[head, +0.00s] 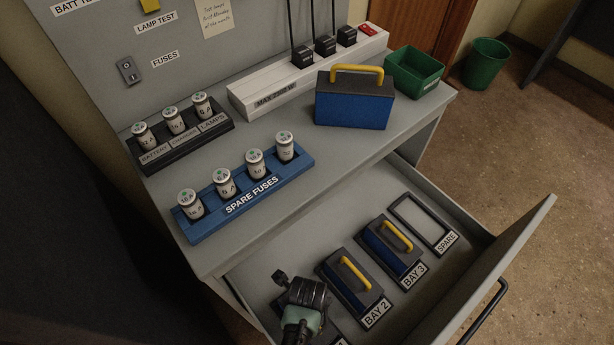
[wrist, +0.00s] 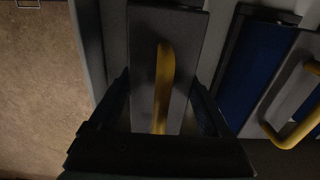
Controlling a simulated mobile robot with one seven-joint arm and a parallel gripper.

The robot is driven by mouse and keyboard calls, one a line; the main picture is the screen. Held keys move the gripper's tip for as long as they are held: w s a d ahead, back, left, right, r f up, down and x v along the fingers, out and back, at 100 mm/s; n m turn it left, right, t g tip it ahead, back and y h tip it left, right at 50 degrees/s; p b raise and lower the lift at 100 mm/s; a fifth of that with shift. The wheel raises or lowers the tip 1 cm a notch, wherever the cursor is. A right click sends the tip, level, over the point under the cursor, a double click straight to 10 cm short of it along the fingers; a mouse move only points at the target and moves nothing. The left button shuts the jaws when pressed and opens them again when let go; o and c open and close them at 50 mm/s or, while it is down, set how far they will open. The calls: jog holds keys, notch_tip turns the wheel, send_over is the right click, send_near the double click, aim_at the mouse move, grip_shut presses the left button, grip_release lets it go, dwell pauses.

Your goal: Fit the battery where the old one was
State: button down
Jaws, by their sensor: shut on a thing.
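My gripper (head: 300,293) is low over the near left end of the open drawer. In the wrist view its two dark fingers stand on either side of a grey-topped battery (wrist: 146,60) with a yellow handle, and it is shut on this battery. My gripper hides the battery and most of its bay in the head view. I cannot tell if the battery touches the drawer floor. Two blue batteries with yellow handles sit in bay 2 (head: 375,316) and bay 3 (head: 413,277). The spare bay (head: 446,243) is empty. Another blue battery (head: 353,108) stands upright on the desk top.
The drawer front (head: 520,260) rises on the right. On the desk (head: 340,165) are a blue spare fuses rack (head: 250,205), a black fuse holder (head: 182,142), a white power strip (head: 285,90) and a green bin (head: 414,72). The desk edge overhangs the drawer's back.

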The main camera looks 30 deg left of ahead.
jog(key=shift+w, duration=0.1)
jog(key=shift+f, duration=0.15)
grip_release()
notch_tip(320, 180, up, 12)
jog(key=p, duration=0.2)
jog(key=shift+p, duration=0.3)
